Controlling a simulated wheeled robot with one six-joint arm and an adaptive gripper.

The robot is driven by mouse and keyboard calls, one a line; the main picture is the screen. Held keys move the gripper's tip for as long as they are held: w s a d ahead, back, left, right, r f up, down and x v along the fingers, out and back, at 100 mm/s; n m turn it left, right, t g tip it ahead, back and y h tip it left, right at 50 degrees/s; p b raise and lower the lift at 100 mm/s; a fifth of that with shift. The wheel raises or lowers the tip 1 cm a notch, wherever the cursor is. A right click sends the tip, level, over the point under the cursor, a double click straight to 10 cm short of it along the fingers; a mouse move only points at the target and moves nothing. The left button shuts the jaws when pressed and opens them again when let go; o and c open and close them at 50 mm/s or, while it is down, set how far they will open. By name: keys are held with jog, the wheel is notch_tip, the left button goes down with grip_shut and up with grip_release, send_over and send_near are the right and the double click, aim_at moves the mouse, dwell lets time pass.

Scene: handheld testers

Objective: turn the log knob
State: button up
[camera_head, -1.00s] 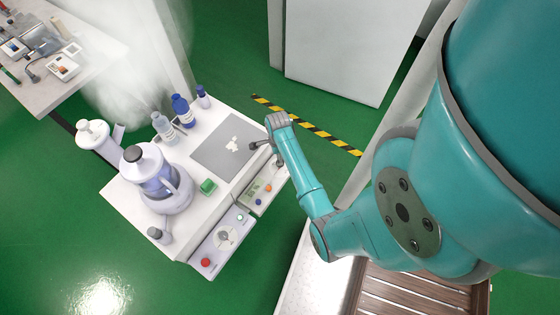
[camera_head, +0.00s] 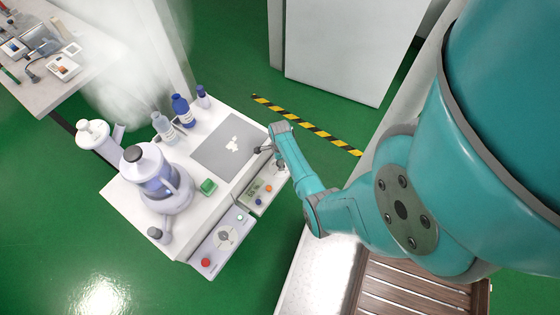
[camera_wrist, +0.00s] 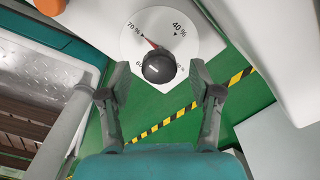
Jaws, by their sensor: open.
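In the wrist view a black knob (camera_wrist: 158,66) sits on a round white dial plate (camera_wrist: 150,30) marked "70 %" and "40 %", with a red pointer toward "70 %". A lower label is partly covered. My gripper (camera_wrist: 160,88) is open, with one finger to each side of the knob's lower edge and visible gaps. I cannot tell the remaining depth to the knob. In the head view my gripper (camera_head: 264,149) is small, at the right edge of the white bench (camera_head: 125,198). The knob cannot be made out there.
Front panels carry an orange button (camera_head: 268,188) and a red button (camera_head: 206,262). Striped tape (camera_head: 310,127) crosses the green floor.

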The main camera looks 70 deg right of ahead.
jog(key=shift+f, duration=0.25)
jog(key=c, duration=1.2)
jog(key=shift+o, duration=0.2)
jog(key=shift+n, duration=0.3)
